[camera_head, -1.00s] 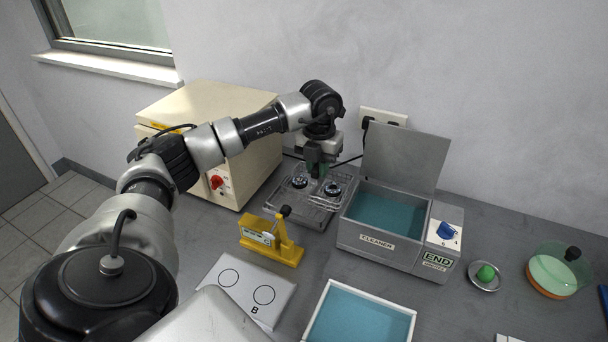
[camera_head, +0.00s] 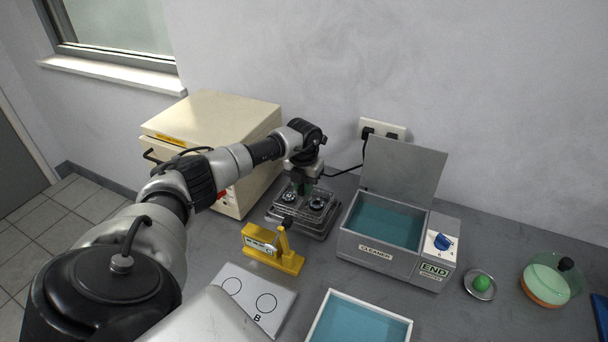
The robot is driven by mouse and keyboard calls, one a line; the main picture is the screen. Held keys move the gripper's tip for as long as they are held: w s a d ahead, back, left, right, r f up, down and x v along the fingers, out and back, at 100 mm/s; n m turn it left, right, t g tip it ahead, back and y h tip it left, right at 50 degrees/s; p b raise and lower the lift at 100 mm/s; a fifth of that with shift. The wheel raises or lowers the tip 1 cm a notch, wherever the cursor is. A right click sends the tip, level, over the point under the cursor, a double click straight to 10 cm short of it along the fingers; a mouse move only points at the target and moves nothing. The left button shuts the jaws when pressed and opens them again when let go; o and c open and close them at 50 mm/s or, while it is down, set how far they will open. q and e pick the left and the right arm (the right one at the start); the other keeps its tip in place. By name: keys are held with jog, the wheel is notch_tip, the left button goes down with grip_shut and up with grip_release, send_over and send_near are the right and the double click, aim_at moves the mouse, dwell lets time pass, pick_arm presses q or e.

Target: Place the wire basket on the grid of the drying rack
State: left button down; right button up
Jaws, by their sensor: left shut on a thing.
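The clear-looking wire basket (camera_head: 302,207) holds two dark round parts. It is over the grid of the drying rack (camera_head: 305,228), lined up with it and very close. I cannot tell whether its underside touches the grid. My left gripper (camera_head: 303,189) points down from above and is shut on the basket near its middle, between the two round parts. The fingertips and the grip point are small and partly hidden. My right gripper is not in view.
A cream oven box (camera_head: 228,125) stands close behind my left arm. The lidded cleaner bath (camera_head: 372,252) is just right of the rack. A yellow stand (camera_head: 275,256), a white plate (camera_head: 250,300) and a blue-filled tray (camera_head: 358,322) are in front.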

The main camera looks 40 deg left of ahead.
pick_arm(q)
jog(key=c, duration=1.1)
grip_release()
jog(key=shift+o, duration=0.2)
notch_tip(320, 180, up, 12)
jog(key=b, duration=0.3)
jog(key=shift+r, duration=0.1)
